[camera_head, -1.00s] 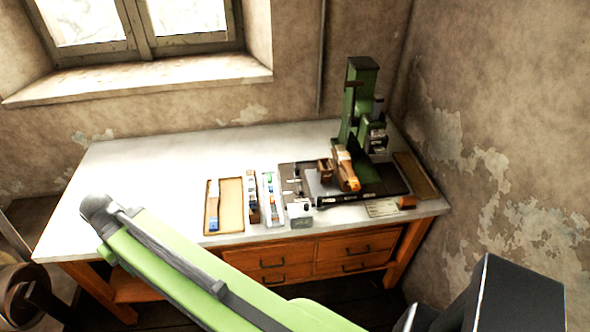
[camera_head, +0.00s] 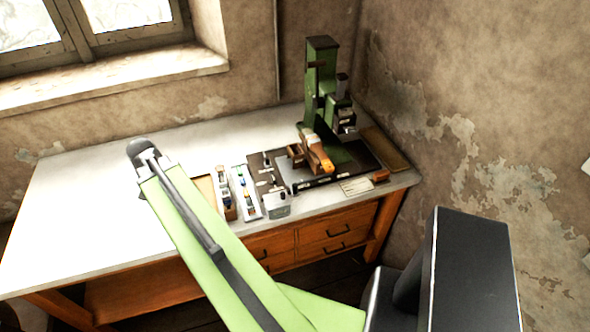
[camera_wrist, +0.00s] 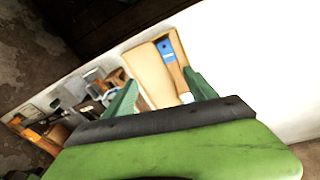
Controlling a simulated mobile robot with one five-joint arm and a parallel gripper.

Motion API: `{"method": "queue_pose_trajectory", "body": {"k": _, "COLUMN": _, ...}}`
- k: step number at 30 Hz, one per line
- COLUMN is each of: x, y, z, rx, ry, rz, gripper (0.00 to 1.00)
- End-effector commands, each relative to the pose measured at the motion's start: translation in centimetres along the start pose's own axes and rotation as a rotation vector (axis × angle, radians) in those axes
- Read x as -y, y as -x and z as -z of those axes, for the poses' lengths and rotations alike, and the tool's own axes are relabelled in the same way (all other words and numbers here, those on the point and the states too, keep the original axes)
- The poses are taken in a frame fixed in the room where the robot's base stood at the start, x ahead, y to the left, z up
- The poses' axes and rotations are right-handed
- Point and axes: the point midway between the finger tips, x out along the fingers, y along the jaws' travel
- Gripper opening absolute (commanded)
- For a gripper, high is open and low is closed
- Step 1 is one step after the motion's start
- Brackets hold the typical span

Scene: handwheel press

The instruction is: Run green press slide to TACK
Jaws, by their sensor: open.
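The green press (camera_head: 322,80) stands upright at the right end of the white table, on a dark base plate (camera_head: 345,172). An orange-brown part (camera_head: 316,152) sits at its front. Its slide and any TACK mark are too small to tell. My gripper (camera_wrist: 153,92) shows in the wrist view as two green fingers set wide apart, open with nothing between them. Behind the fingers lies a tan tray (camera_wrist: 146,72) with a blue-marked piece (camera_wrist: 167,50). In the head view my arm covers the front middle of the table, and the gripper's fingers cannot be made out.
The white table (camera_head: 90,200) is bare on its left. Narrow trays of small parts (camera_head: 245,192) and a grey box (camera_head: 277,206) lie left of the press. A paper label (camera_head: 356,186) lies at the front edge. The peeling wall (camera_head: 460,130) closes off the right side.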

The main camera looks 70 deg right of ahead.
Motion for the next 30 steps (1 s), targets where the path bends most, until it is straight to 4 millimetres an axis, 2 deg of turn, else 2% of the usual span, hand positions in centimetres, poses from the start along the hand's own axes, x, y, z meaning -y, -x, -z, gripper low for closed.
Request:
{"method": "queue_pose_trajectory", "body": {"k": 1, "x": -4.4, "y": -1.1, "z": 2.9, "rx": -0.007, "ry": -0.167, "rz": -0.021, "gripper": 0.65}}
{"method": "queue_pose_trajectory", "body": {"k": 2, "x": -6.9, "y": -1.6, "z": 4.3, "rx": -0.013, "ry": -0.266, "rz": -0.035, "gripper": 0.65}}
{"method": "queue_pose_trajectory", "body": {"k": 3, "x": -10.4, "y": -2.2, "z": 6.0, "rx": -0.020, "ry": -0.397, "rz": -0.053, "gripper": 0.65}}
{"method": "queue_pose_trajectory", "body": {"k": 5, "x": -15.8, "y": -3.0, "z": 7.9, "rx": -0.034, "ry": -0.589, "rz": -0.081, "gripper": 0.65}}
{"method": "queue_pose_trajectory", "body": {"k": 6, "x": -19.3, "y": -3.5, "z": 8.9, "rx": -0.043, "ry": -0.711, "rz": -0.098, "gripper": 0.65}}
{"method": "queue_pose_trajectory", "body": {"k": 9, "x": -27.2, "y": -4.5, "z": 10.3, "rx": -0.066, "ry": -0.976, "rz": -0.138, "gripper": 0.65}}
{"method": "queue_pose_trajectory", "body": {"k": 12, "x": -33.1, "y": -5.1, "z": 10.6, "rx": -0.087, "ry": -1.171, "rz": -0.169, "gripper": 0.65}}
{"method": "queue_pose_trajectory", "body": {"k": 13, "x": -34.4, "y": -5.2, "z": 10.6, "rx": -0.092, "ry": -1.213, "rz": -0.176, "gripper": 0.65}}
{"method": "queue_pose_trajectory", "body": {"k": 15, "x": -36.6, "y": -5.3, "z": 10.5, "rx": -0.101, "ry": -1.286, "rz": -0.189, "gripper": 0.65}}
{"method": "queue_pose_trajectory", "body": {"k": 18, "x": -38.0, "y": -5.4, "z": 10.3, "rx": -0.106, "ry": -1.333, "rz": -0.196, "gripper": 0.65}}
{"method": "queue_pose_trajectory", "body": {"k": 25, "x": -38.0, "y": -6.4, "z": 10.2, "rx": -0.107, "ry": -1.338, "rz": -0.197, "gripper": 0.65}}
{"method": "queue_pose_trajectory", "body": {"k": 30, "x": -37.6, "y": -9.3, "z": 9.9, "rx": -0.107, "ry": -1.336, "rz": -0.196, "gripper": 0.65}}
